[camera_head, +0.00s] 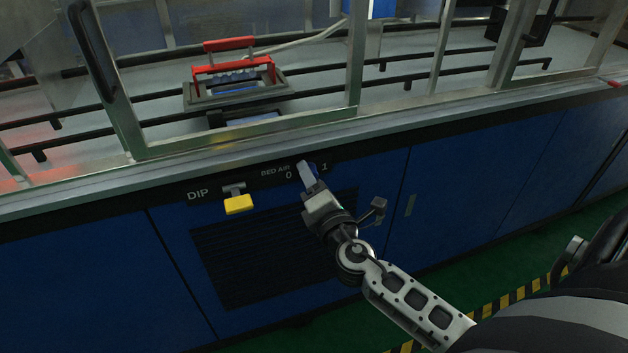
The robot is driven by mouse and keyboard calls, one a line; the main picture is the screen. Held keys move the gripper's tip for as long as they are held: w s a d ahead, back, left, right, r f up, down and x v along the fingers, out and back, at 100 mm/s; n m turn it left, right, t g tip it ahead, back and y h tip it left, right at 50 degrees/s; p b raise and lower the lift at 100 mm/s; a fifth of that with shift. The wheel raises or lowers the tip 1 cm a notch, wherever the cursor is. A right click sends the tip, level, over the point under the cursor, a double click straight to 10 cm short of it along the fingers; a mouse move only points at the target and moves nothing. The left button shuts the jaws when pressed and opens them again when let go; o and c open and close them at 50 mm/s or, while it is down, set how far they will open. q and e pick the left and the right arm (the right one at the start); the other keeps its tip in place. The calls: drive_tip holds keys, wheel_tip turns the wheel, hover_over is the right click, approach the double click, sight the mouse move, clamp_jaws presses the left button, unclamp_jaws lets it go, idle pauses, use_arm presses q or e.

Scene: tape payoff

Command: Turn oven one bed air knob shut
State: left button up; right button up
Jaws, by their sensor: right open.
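The bed air control is on the dark strip along the front of the blue cabinet, under the label "BED AIR" (275,171) with marks 0 and 1. My right gripper (306,172) is right at the control, between the marks 0 and 1, and is open. The gripper covers most of the knob, so its angle and any contact cannot be told. My left gripper is not in view.
A yellow handle (239,204) labelled DIP sticks out left of the gripper. A dark vent grille (260,255) lies below. Above are a metal ledge, framed clear panels and a red-handled frame (234,68) on rails. Green floor lies at lower right.

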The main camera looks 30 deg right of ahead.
use_arm(q)
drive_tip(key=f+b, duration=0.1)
drive_tip(key=b, duration=0.3)
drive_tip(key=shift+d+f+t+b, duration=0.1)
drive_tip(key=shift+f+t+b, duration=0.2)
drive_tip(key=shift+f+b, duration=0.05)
use_arm(e)
drive_tip(key=r+v, duration=0.1)
drive_tip(key=v, duration=1.5)
drive_tip(key=shift+f, duration=0.5)
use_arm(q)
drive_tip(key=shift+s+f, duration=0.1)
use_arm(e)
drive_tip(key=shift+w, duration=0.1)
